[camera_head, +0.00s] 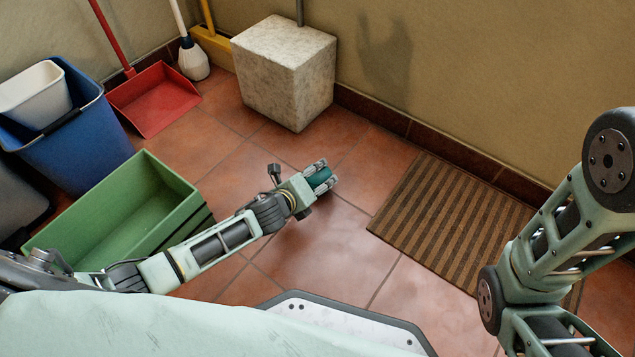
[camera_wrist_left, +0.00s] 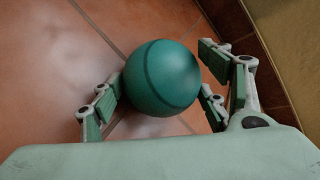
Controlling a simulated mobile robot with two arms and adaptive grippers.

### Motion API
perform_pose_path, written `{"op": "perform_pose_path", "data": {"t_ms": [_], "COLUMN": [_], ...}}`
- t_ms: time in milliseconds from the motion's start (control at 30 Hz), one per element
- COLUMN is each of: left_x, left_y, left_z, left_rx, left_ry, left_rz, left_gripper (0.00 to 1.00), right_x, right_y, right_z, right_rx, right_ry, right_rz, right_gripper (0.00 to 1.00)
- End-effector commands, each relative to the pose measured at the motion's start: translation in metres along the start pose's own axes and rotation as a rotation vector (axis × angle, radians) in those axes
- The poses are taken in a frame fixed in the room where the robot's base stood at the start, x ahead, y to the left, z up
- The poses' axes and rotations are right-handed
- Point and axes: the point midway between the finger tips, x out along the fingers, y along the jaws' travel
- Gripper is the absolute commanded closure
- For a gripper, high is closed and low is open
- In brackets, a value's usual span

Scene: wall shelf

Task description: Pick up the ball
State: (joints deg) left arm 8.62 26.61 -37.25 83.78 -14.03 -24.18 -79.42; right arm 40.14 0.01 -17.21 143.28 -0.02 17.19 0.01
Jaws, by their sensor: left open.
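The ball is teal green with a dark seam line. In the left wrist view the ball (camera_wrist_left: 161,78) lies between the open fingers of my left gripper (camera_wrist_left: 158,95). In the head view only part of the ball (camera_head: 319,178) shows between the fingers of my left gripper (camera_head: 318,176), over the tiled floor. The fingers stand around the ball on both sides. Whether the right-hand fingers touch it cannot be told. My right arm (camera_head: 560,240) is at the right of the head view, and its gripper is out of view.
A green crate (camera_head: 150,167) stands beside my left arm. Blue and white bins (camera_head: 85,150), a red dustpan (camera_head: 155,97) and a stone block (camera_head: 285,75) stand behind. A striped mat (camera_head: 450,215) lies to the right. Tiles in front are clear.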

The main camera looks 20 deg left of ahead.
Motion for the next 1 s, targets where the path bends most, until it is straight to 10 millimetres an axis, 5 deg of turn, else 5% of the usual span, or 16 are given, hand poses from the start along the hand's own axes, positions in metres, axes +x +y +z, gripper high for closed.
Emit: {"op": "perform_pose_path", "data": {"t_ms": [200, 567, 1000], "left_x": [0.000, 0.000, -0.006], "left_y": [-0.001, -0.001, -0.008], "left_z": [0.001, 0.001, 0.007], "left_rx": [-0.001, -0.001, -0.001], "left_ry": [0.000, 0.000, -0.001], "left_rz": [0.000, 0.000, 0.000], "left_gripper": [0.31, 0.61, 0.61], "right_x": [0.001, 0.000, 0.010], "right_y": [0.000, 0.000, 0.002], "right_z": [0.000, 0.000, 0.004], "right_rx": [0.000, 0.000, 0.000], "right_ry": [0.000, 0.000, -0.001], "right_rz": [0.000, 0.000, 0.000], "right_gripper": [0.60, 0.60, 0.60]}}
